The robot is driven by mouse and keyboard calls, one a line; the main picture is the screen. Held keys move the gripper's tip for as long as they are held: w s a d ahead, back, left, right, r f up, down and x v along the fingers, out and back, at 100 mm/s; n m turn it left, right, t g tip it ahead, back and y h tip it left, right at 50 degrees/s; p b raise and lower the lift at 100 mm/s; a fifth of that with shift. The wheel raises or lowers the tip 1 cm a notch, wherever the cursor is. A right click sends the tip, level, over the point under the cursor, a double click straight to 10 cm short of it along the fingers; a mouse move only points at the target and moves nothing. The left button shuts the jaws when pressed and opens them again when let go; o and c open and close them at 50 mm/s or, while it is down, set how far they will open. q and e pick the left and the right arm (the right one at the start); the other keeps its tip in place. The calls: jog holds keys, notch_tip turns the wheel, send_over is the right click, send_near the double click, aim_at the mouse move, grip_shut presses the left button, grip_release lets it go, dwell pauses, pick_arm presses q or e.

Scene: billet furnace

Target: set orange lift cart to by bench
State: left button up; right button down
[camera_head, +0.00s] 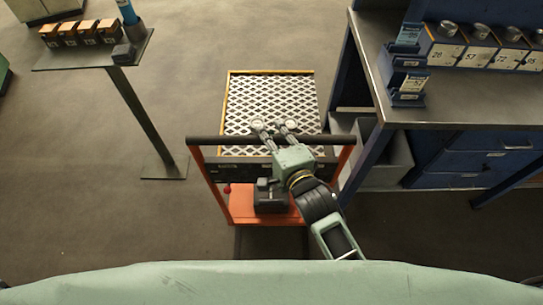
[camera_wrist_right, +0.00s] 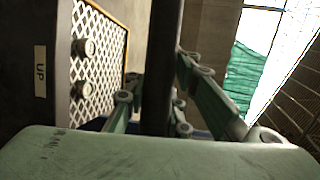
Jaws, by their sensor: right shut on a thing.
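The orange lift cart (camera_head: 241,205) stands on the floor in the middle of the head view, with a yellow-edged lattice platform (camera_head: 270,95) at its far end and a dark handle bar (camera_head: 215,140) across its near side. My right gripper (camera_head: 273,130) is shut on the handle bar, right of its middle. In the right wrist view the dark bar (camera_wrist_right: 161,65) runs between my gripper's fingers (camera_wrist_right: 160,100), with the lattice platform (camera_wrist_right: 100,50) behind at left. The blue bench (camera_head: 460,115) stands to the right of the cart, a small gap away. My left gripper is not in view.
Blue holders (camera_head: 408,75) and a row of numbered boxes (camera_head: 475,52) stand on the bench. A grey bin (camera_head: 385,158) sits under its left end. A small stand (camera_head: 95,50) with wooden-topped blocks is at left. Floor between stand and cart is clear.

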jog(key=w+b, duration=0.5)
jog(key=w, duration=1.3)
jog(key=shift+w+d, duration=0.1)
jog(key=shift+d, duration=0.05)
jog(key=c, duration=1.6)
grip_release()
jog(key=shift+o, duration=0.3)
jog(key=v, duration=1.2)
